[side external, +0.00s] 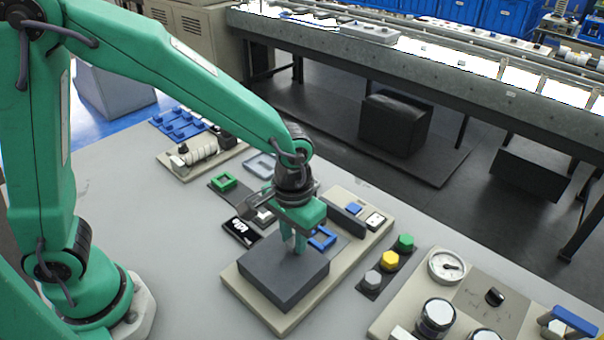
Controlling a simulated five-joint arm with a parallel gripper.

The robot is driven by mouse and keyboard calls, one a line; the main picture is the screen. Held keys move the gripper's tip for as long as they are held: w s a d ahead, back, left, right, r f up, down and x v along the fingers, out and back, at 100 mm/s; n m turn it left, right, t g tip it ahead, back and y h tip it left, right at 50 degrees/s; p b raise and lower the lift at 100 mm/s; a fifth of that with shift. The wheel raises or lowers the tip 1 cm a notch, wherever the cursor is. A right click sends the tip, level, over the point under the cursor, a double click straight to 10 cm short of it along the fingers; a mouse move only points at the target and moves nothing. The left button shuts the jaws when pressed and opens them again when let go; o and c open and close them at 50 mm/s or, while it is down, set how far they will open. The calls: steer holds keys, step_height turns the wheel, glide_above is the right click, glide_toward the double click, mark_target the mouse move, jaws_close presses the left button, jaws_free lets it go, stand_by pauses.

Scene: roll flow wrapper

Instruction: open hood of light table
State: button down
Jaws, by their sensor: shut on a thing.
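The light table is a beige base plate (344,281) on the grey bench. A dark grey box-like hood (284,278) sits low and level on its near end. My gripper (298,248) points down at the hood's far edge with its green fingers together, shut on the hood there. The exact grip, and any handle, is hidden by the fingers. Just behind the fingers a blue square frame (322,238) lies on the base. A blue button (354,208) and a white switch (375,220) are at its far end.
A dark strip with green, yellow and grey knobs (389,258) lies close to the right. A panel with a gauge (447,265) is at lower right. A black card (241,231) and green frame (223,182) lie left. The bench front is clear.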

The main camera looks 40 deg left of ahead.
mark_target(287, 256)
steer(key=shift+s+r, duration=0.1)
steer(key=shift+s, duration=0.8)
steer(key=c, duration=1.2)
jaws_free()
step_height(287, 256, up, 8)
